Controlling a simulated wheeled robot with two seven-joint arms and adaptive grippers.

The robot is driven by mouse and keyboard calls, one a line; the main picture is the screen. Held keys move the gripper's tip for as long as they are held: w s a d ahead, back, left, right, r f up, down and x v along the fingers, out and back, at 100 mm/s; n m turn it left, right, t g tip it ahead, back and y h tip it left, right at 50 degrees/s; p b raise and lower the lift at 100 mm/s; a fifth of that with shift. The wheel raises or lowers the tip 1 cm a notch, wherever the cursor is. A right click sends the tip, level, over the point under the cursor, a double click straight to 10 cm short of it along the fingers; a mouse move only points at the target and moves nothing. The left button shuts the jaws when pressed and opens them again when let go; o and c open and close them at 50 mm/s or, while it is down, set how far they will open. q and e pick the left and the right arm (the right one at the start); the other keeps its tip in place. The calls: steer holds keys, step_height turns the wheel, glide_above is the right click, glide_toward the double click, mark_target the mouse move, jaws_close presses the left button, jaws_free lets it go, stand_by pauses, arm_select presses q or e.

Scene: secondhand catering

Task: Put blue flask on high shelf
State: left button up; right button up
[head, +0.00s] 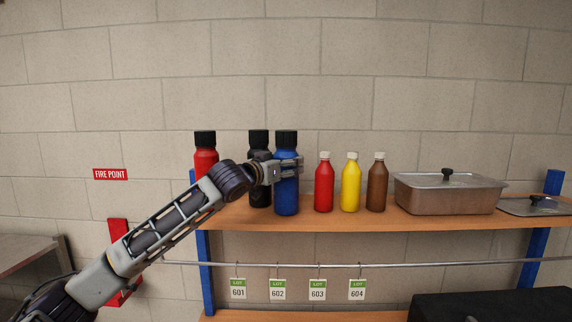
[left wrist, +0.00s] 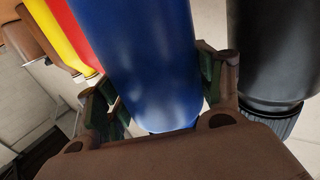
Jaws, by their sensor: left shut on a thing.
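The blue flask (head: 287,200) has a black cap and is upright at the high shelf (head: 460,219) in the head view. My left gripper (head: 290,168) is shut around its upper body. In the left wrist view the blue flask (left wrist: 145,60) fills the space between the fingers of my left gripper (left wrist: 165,100). Its base appears at or just above the shelf board; I cannot tell whether it touches. My right gripper is not in view.
A black flask (head: 260,195) stands close behind and left of the blue one, and a red flask (head: 205,160) further left. Red (head: 324,190), yellow (head: 350,190) and brown (head: 377,190) bottles stand to the right. A lidded metal pan (head: 450,197) is further right.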

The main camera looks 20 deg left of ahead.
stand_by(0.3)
arm_select(q)
steer(key=o, duration=1.1)
steer(key=shift+f, duration=0.1)
steer(key=shift+o, duration=0.9)
steer(key=shift+r, duration=0.2)
steer(key=b+v, duration=0.4)
steer(key=v, duration=0.8)
